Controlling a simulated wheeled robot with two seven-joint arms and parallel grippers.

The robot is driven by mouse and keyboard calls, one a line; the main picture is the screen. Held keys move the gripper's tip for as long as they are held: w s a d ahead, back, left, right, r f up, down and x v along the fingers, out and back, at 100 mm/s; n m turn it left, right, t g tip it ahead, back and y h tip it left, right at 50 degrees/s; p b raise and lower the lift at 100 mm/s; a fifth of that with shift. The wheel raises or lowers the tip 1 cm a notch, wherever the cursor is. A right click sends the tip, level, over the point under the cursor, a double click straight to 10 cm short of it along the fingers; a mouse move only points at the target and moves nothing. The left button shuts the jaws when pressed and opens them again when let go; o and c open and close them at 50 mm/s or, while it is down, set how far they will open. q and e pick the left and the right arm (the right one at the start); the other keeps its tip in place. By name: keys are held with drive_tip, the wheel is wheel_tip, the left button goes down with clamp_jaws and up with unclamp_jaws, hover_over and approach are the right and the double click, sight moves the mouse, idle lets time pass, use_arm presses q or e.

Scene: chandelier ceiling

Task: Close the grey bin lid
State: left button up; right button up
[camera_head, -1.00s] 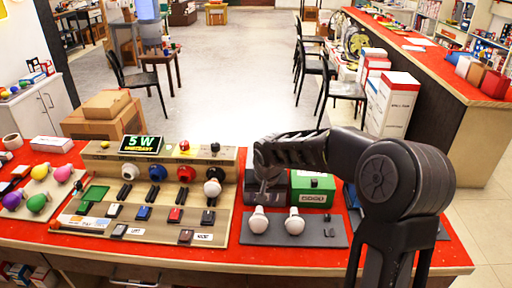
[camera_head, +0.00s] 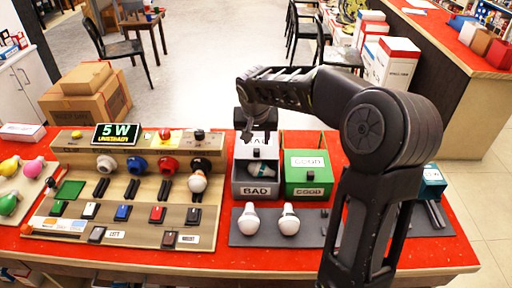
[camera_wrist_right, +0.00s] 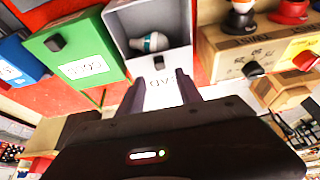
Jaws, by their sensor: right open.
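The grey bin (camera_head: 238,187), labelled BAD, stands on the red counter beside the green bin (camera_head: 290,187). Its lid (camera_head: 242,151) is open, lying toward the far side, and a white and teal bulb (camera_head: 260,171) shows inside. In the right wrist view the lid's label (camera_wrist_right: 165,92) and black knob (camera_wrist_right: 159,62) show at the opening of the grey bin (camera_wrist_right: 118,30). My right gripper (camera_head: 257,137) is open over the lid in the head view. In the right wrist view its fingertips (camera_wrist_right: 159,82) flank the label, below the knob; contact cannot be told. My left gripper is not in view.
The green bin looks closed. Two white bulbs (camera_head: 269,220) lie on a grey mat (camera_head: 318,236) before the bins. A wooden test console (camera_head: 125,205) stands close on the left, and a teal bin (camera_head: 432,183) on the right, partly behind my arm.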

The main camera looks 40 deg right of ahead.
sight(256, 150)
drive_tip(key=p+x, duration=0.1)
drive_tip(key=x, duration=0.6)
drive_tip(key=shift+f, duration=0.15)
clamp_jaws()
idle(1.2)
